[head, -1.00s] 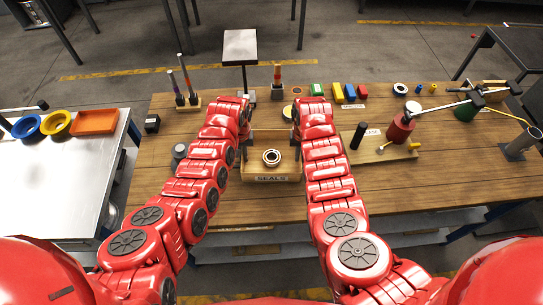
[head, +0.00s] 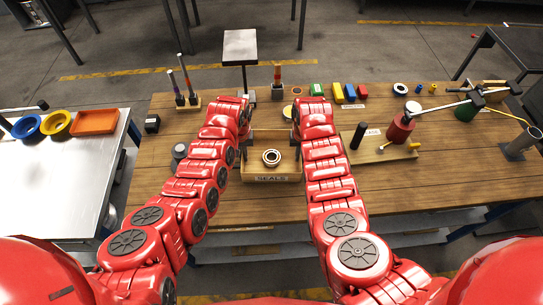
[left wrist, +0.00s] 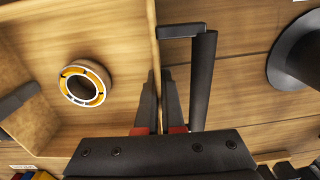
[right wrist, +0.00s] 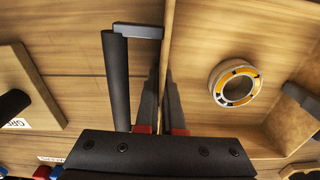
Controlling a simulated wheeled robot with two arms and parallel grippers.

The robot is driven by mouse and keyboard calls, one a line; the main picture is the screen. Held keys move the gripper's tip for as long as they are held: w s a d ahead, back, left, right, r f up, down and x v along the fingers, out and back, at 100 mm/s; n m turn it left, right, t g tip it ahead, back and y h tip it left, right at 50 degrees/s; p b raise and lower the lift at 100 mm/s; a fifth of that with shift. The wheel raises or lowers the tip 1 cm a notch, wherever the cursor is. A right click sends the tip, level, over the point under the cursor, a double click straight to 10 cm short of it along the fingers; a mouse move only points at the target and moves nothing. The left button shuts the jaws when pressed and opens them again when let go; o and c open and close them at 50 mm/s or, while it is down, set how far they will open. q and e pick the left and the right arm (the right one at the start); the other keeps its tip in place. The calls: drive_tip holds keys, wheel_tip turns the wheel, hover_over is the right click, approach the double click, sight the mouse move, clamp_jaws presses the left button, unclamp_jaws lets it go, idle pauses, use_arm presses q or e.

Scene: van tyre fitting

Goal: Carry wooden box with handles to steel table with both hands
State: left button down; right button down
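The wooden box with handles (head: 250,167) stands on the wooden workbench, its front marked SEALS. A ring-shaped seal (head: 271,157) lies in it and shows in the left wrist view (left wrist: 86,84) and right wrist view (right wrist: 236,84). My left gripper (left wrist: 161,72) has one finger inside the box wall and one between wall and black handle (left wrist: 203,80). My right gripper (right wrist: 162,72) straddles the opposite wall beside the other handle (right wrist: 116,80). Both look closed on the thin walls. The steel table (head: 75,180) stands at the left.
On the workbench (head: 440,185), a wooden board (head: 385,152) lies right of the box and a grey cup (head: 179,151) left.

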use_arm(q)
drive_tip(key=shift+r, duration=0.15)
use_arm(e)
drive_tip(key=shift+r, duration=0.15)
